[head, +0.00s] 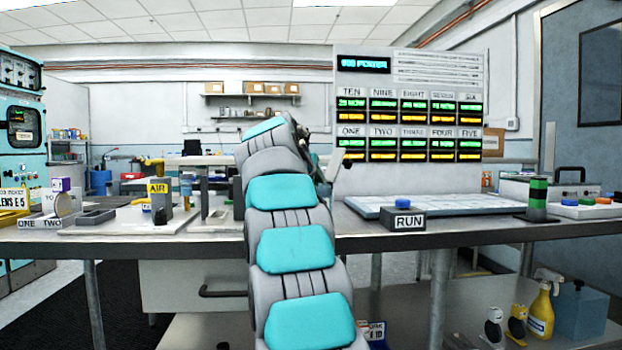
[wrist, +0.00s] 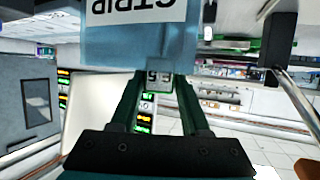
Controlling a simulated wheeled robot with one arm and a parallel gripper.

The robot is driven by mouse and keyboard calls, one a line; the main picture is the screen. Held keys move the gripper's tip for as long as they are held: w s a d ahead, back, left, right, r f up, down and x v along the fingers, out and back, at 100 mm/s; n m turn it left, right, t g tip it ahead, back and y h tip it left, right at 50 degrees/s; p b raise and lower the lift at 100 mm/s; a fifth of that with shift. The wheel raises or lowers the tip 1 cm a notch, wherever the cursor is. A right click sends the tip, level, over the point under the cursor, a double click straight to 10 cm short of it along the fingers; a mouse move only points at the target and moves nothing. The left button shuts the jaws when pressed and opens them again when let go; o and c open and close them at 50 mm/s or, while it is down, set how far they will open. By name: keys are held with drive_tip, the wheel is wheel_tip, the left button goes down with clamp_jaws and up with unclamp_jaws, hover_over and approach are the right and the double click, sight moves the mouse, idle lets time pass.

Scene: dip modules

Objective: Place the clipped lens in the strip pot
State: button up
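The strip pot (wrist: 125,45) is a pale blue, see-through container with a white STRIP label that reads upside down in the wrist view. My gripper (wrist: 158,84) has two dark green fingers that close in on a small clipped piece (wrist: 158,77) marked E 5. The piece sits between the fingertips, right at the pot's edge in the picture. I cannot tell whether any of it is inside the pot. In the head view my arm hides the gripper, and I cannot make out the pot there.
On the bench (head: 470,234) are a RUN button box (head: 404,220), a pale blue flat panel (head: 440,206), a green and dark stacked cylinder (head: 537,198) and an AIR-labelled post (head: 160,202). A LENS E 5 ticket (head: 14,200) shows at the left. A display board (head: 410,105) stands behind.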

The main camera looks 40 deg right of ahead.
drive_tip(key=shift+s+r, duration=0.15)
drive_tip(key=shift+r, duration=0.05)
drive_tip(key=v, duration=1.1)
drive_tip(key=shift+s+a+b, duration=0.25)
drive_tip(key=shift+a+b, duration=0.1)
drive_tip(key=shift+b, duration=0.1)
